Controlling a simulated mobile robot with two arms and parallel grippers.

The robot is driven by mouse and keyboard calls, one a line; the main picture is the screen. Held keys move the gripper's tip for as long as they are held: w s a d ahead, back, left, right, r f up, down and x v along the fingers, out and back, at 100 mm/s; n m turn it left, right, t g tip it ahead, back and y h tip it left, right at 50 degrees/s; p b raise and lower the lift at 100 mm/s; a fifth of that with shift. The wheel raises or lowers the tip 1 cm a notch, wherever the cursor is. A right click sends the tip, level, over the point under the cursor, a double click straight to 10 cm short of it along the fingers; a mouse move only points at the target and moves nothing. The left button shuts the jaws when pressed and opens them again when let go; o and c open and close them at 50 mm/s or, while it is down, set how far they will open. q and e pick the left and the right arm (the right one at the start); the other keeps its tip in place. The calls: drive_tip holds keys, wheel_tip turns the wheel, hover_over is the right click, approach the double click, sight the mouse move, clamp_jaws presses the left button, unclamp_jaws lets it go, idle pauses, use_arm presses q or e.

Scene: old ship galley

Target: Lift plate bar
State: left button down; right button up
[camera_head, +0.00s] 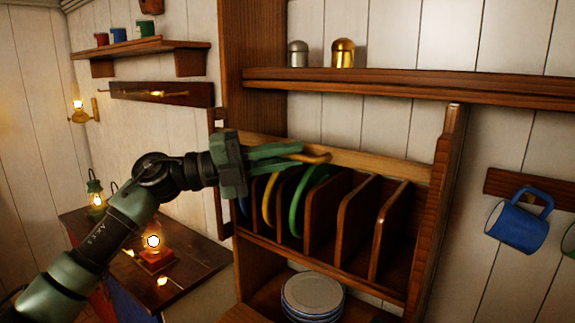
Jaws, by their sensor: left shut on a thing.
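The plate bar (380,167) is a pale wooden strip across the upper part of the plate rack, with a curved tan piece (317,157) at the gripper's fingertips. My left gripper (296,155) reaches in from the left and is shut on the plate bar, seemingly at this curved piece. The fingers hide part of the bar's left half. In the rack (357,225), a yellow plate (268,200) and a green plate (298,205) stand upright between wooden dividers, with a blue edge at far left. My right gripper is not in view.
A shelf (400,87) with a silver and a brass shaker runs above the rack. Stacked plates (312,295) lie below it. A blue mug (520,220) hangs at right. A lit lantern (153,243) stands on the table (195,272) at lower left.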

use_arm(q)
drive_tip(key=shift+a+r, duration=0.1)
drive_tip(key=shift+r, duration=0.45)
drive_tip(key=c, duration=1.5)
unclamp_jaws()
drive_tip(key=shift+o, duration=0.2)
drive_tip(key=shift+f, duration=0.15)
drive_tip(key=shift+a+f, duration=0.2)
drive_tip(key=shift+a, duration=0.05)
drive_tip(key=s+a+b, duration=0.1)
drive_tip(key=a+b, duration=0.2)
drive_tip(key=a, duration=0.4)
drive_tip(key=shift+f, duration=0.3)
drive_tip(key=shift+s, duration=0.1)
